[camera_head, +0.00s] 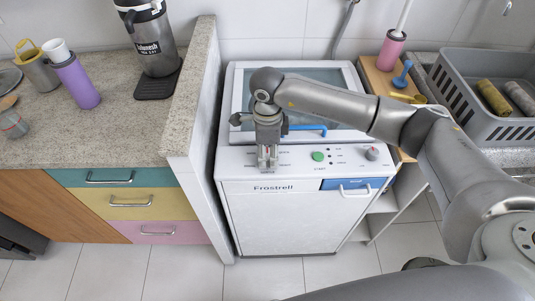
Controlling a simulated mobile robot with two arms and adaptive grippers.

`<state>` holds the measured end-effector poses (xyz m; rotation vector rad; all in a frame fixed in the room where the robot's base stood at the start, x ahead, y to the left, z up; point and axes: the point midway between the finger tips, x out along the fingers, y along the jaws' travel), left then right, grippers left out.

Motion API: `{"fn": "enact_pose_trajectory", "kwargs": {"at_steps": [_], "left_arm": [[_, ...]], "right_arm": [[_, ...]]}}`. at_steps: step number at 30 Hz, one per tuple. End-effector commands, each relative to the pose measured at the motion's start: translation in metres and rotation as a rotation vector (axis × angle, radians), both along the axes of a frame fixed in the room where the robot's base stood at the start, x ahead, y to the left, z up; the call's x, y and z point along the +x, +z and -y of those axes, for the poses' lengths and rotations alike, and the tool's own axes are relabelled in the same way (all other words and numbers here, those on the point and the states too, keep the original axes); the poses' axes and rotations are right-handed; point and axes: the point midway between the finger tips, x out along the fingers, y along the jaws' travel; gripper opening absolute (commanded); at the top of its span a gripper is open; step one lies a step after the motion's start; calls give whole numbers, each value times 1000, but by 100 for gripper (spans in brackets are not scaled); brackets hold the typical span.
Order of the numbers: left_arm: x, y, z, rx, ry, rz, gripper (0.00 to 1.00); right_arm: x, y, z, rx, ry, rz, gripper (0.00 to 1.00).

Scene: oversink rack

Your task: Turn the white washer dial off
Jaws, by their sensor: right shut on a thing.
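The white washer (290,215), marked Frostrell, stands against the tiled wall with its control panel on top at the front. My right gripper (268,162) points down over the left part of that panel. Its fingers are shut on the white dial, which they almost wholly hide; small printed marks show on both sides of it. Which way the dial is turned cannot be told. My left gripper is not in view.
A green button (318,156) and a grey knob (372,153) with a red mark sit right of my gripper on the panel. A blue handle (309,128) lies behind. A counter (100,130) with a partition is close on the left. A grey crate (462,100) stands right.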

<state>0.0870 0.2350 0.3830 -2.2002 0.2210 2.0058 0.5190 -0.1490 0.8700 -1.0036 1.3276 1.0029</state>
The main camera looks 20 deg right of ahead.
Motion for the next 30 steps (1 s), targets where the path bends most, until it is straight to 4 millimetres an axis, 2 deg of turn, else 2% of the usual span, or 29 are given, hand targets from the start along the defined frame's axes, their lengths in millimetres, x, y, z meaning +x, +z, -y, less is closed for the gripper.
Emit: {"fn": "enact_pose_trajectory", "kwargs": {"at_steps": [13, 14, 19, 30], "left_arm": [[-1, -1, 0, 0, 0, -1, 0], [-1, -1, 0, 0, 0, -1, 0], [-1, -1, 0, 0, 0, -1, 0], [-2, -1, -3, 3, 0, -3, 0]], "right_arm": [[0, 0, 0, 0, 14, -1, 18], [0, 0, 0, 0, 14, -1, 43], [0, 0, 0, 0, 13, -1, 64], [0, 3, 0, 1, 12, 1, 65]]}}
